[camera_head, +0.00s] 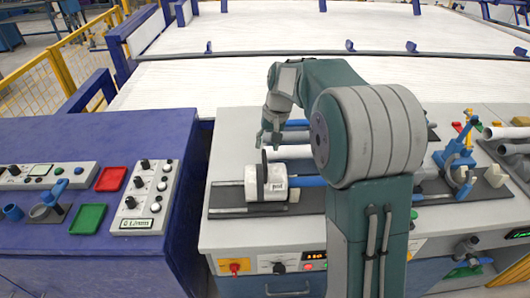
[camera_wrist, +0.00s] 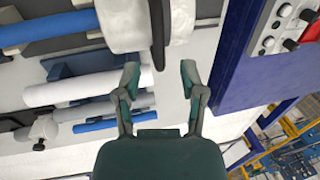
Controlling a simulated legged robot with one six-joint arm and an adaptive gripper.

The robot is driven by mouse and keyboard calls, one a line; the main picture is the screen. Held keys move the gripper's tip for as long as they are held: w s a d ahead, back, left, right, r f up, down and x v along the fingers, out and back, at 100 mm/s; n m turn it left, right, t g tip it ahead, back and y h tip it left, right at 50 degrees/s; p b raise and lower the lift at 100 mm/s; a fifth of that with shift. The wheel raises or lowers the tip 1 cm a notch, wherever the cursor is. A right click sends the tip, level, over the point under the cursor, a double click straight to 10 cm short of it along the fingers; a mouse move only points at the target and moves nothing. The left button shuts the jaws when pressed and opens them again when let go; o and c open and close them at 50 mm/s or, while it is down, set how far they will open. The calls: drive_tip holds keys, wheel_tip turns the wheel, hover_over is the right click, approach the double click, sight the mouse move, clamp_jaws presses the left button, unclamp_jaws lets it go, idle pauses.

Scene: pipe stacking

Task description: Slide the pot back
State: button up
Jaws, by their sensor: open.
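The pot (camera_head: 275,185) is a white, round block with a dark upright plate on it. It sits near the left end of a rail on the workbench, with a blue bar (camera_head: 312,181) running to its right. My gripper (camera_head: 270,137) is above and just behind it, pointing down. In the wrist view, the pot (camera_wrist: 125,25) and its dark plate (camera_wrist: 158,30) are at the top. My gripper (camera_wrist: 161,78) is open there, with nothing between the fingers, and appears apart from the plate. My arm hides part of the bench to the right.
White pipes (camera_head: 236,155) and blue pipes lie behind the pot. A purple control desk (camera_head: 60,240) with knobs and red and green trays stands at the left. A blue clamp (camera_head: 455,150) is on the right. A wide pale conveyor surface (camera_head: 200,80) lies beyond.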

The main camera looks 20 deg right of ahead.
sight(265, 156)
drive_tip(key=shift+w+a+f, duration=0.1)
drive_tip(key=shift+a+f, duration=0.05)
drive_tip(key=shift+f, duration=0.75)
drive_tip(key=shift+a+f, duration=0.15)
drive_tip(key=shift+f, duration=0.75)
drive_tip(key=shift+c, duration=0.3)
clamp_jaws()
drive_tip(key=w+a, duration=0.2)
drive_tip(key=a, duration=0.8)
drive_tip(key=shift+c, duration=1.8)
unclamp_jaws()
drive_tip(key=o, duration=0.4)
drive_tip(key=shift+a, duration=0.5)
